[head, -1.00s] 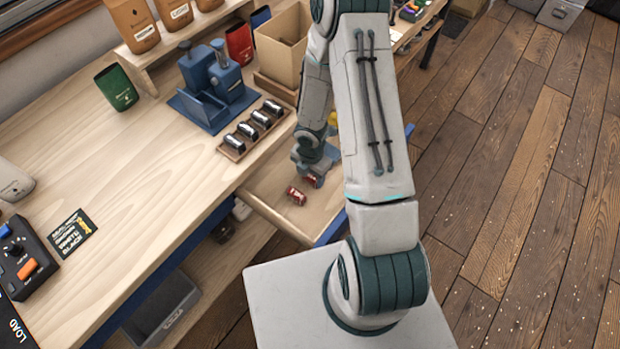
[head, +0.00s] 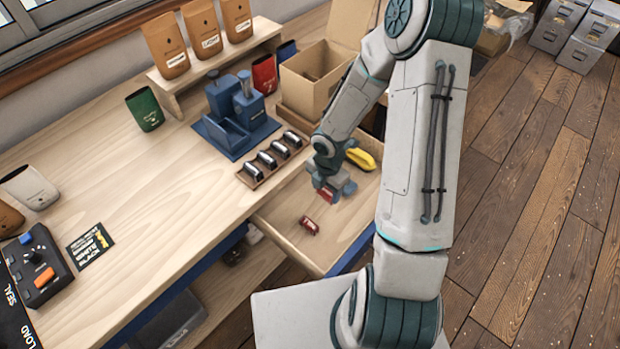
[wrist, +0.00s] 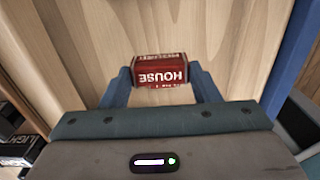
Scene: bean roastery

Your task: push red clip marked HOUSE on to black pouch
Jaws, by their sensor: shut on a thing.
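My gripper (head: 333,189) is over the open drawer (head: 276,236) at the workbench's front edge. It is shut on a red clip (head: 325,195). In the wrist view the clip (wrist: 160,71) lies between the two blue fingers, with HOUSE in white, upside down in the picture. The clip appears raised above the drawer floor. A second red clip (head: 309,225) lies in the drawer, nearer the front; its marking is too small to read. I cannot pick out a black pouch in either current view.
A wooden rack of dark clips (head: 266,163) stands beside the drawer; a yellow object (head: 361,158) lies at its back. Beyond are a blue device (head: 236,110), an open cardboard box (head: 308,82), and red (head: 264,74) and green (head: 145,109) pouches. The bench's middle is clear.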

